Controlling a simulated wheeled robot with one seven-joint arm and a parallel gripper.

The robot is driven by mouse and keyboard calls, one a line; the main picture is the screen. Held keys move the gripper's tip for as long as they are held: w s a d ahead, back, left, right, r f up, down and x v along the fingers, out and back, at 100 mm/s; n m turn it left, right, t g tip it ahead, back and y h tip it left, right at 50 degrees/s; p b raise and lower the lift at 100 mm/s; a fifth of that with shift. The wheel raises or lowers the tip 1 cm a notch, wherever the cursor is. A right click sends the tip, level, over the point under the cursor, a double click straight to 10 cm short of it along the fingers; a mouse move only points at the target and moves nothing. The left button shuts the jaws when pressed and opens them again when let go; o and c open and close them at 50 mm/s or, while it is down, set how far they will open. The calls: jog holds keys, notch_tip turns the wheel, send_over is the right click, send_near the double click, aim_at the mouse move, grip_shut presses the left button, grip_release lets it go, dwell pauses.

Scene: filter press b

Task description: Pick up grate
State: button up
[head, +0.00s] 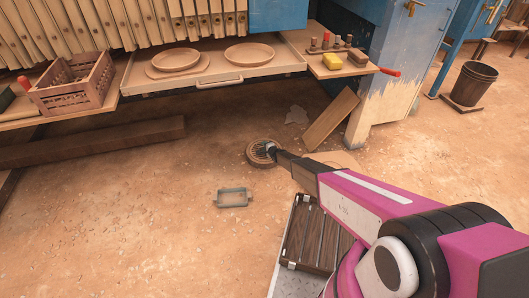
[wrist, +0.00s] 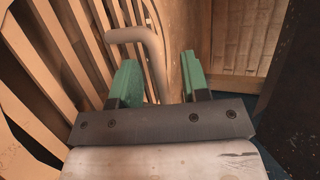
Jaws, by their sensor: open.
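A round brown slotted piece, which looks like the grate (head: 258,154), lies on the sandy floor in front of the press in the head view. The end of my gripper (head: 270,149) is right at it and covers part of its top. In the wrist view my gripper (wrist: 156,82) is open, with two green fingers apart. A bent greyish bar (wrist: 152,55), like a handle, rises between the fingers, nearer the left one. Tan slats (wrist: 45,70) with dark gaps fill the left side. I cannot tell whether the fingers touch the bar.
A small grey tray (head: 233,198) lies on the floor nearby. A leaning board (head: 330,120) and blue post stand to the right. Above are a shelf (head: 235,75) with two round plates, and a wooden crate (head: 75,85). The floor to the left is mostly clear.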

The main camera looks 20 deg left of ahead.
grip_shut()
